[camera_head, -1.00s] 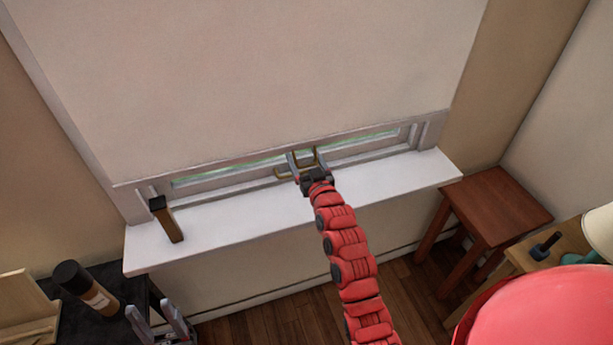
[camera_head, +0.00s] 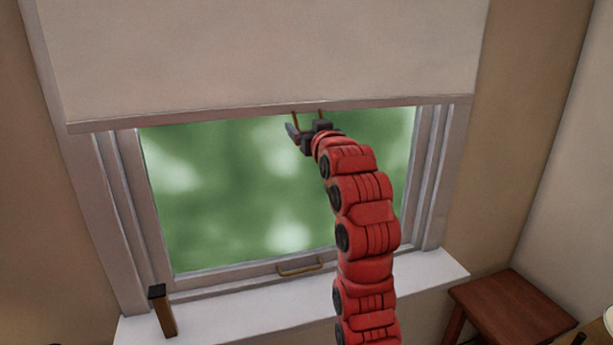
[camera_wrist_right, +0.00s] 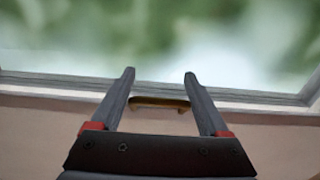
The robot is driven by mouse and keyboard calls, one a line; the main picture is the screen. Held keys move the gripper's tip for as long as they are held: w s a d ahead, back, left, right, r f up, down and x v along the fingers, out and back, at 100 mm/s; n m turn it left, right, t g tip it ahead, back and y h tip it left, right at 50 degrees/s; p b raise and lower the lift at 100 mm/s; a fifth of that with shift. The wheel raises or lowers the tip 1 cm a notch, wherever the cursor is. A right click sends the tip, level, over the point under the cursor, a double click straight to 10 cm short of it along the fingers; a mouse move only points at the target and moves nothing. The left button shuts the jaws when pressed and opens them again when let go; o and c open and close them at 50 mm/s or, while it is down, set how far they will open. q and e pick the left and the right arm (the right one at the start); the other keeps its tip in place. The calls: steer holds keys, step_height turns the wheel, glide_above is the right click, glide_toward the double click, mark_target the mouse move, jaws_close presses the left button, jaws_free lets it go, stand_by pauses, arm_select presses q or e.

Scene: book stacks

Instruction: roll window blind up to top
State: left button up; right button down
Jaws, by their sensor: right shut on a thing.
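The cream window blind (camera_head: 270,55) covers the upper part of the window, and its grey bottom bar (camera_head: 200,119) lies above the green-lit glass (camera_head: 230,195). My right gripper (camera_head: 307,124) is at the middle of this bar, shut on the blind's pull handle, whose thin prongs (camera_head: 321,115) show just under the bar. In the right wrist view the right gripper's fingers (camera_wrist_right: 160,80) stand on either side of a brass bar (camera_wrist_right: 160,103); I cannot tell which handle that is. My left gripper is out of view.
A brass handle (camera_head: 300,268) is on the window's lower frame. On the white sill (camera_head: 235,325) a wooden piece with a dark top (camera_head: 166,315) stands at the left. A red-brown stool (camera_head: 510,308) is at the lower right.

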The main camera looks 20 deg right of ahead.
step_height(320, 180, up, 12)
steer(key=shift+d+f+b, duration=0.1)
steer(key=shift+f+b, duration=0.15)
steer(key=shift+b, duration=0.1)
steer(key=shift+c, duration=0.8)
jaws_free()
steer(key=shift+w+d, duration=0.1)
steer(key=s+b, duration=1.1)
steer(key=s, duration=0.6)
steer(key=shift+s+d, duration=0.25)
